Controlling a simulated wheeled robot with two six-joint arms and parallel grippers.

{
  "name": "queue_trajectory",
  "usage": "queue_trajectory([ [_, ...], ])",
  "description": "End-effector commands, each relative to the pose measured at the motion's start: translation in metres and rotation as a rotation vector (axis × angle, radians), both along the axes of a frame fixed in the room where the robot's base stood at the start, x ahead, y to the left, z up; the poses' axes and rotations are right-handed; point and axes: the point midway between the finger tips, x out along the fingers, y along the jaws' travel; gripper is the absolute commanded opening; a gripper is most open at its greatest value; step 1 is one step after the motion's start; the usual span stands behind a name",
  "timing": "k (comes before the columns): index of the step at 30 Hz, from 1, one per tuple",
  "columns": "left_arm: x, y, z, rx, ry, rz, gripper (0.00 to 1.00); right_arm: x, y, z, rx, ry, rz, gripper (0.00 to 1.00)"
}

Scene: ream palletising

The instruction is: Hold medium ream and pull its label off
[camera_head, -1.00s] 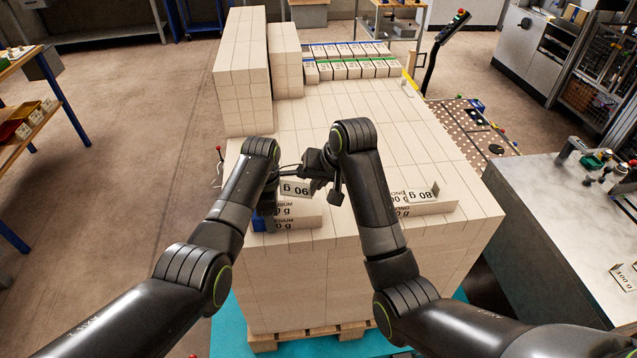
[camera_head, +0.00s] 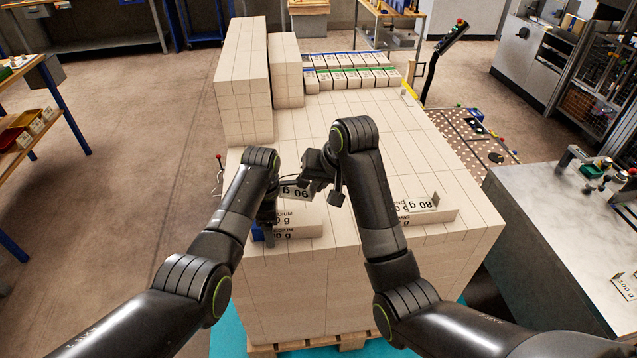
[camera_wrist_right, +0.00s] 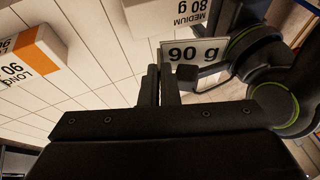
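An 80 g medium ream (camera_wrist_right: 165,14) shows at the top of the right wrist view. The label also shows in the head view (camera_head: 295,193), above the reams.
An orange-ended long 90 g ream (camera_wrist_right: 35,56) shows in the wrist view. Tall ream stacks (camera_head: 242,80) stand at the back left. The stack top (camera_head: 410,145) is mostly clear.

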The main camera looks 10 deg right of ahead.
Motion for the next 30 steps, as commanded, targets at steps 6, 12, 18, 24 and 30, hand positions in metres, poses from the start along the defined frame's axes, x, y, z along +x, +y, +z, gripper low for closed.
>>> queue_trajectory([
  [6, 0.001, -0.001, 0.012, -0.002, -0.003, -0.001, 0.78, 0.000, 0.001, 0.000, 0.001, -0.001, 0.002, 0.00],
  [12, 0.002, -0.001, 0.051, -0.002, -0.007, -0.001, 0.78, 0.000, 0.001, 0.000, 0.001, 0.001, 0.001, 0.00],
  [18, 0.001, 0.000, 0.092, -0.001, -0.004, -0.001, 0.78, 0.000, 0.000, 0.000, 0.001, 0.001, 0.001, 0.00],
  [24, 0.001, 0.000, 0.115, 0.000, -0.001, 0.001, 0.78, 0.000, 0.000, 0.000, 0.000, 0.000, 0.000, 0.00],
  [30, 0.000, 0.000, 0.120, 0.000, 0.000, 0.001, 0.78, 0.000, 0.000, 0.000, 0.000, 0.000, 0.000, 0.00],
])
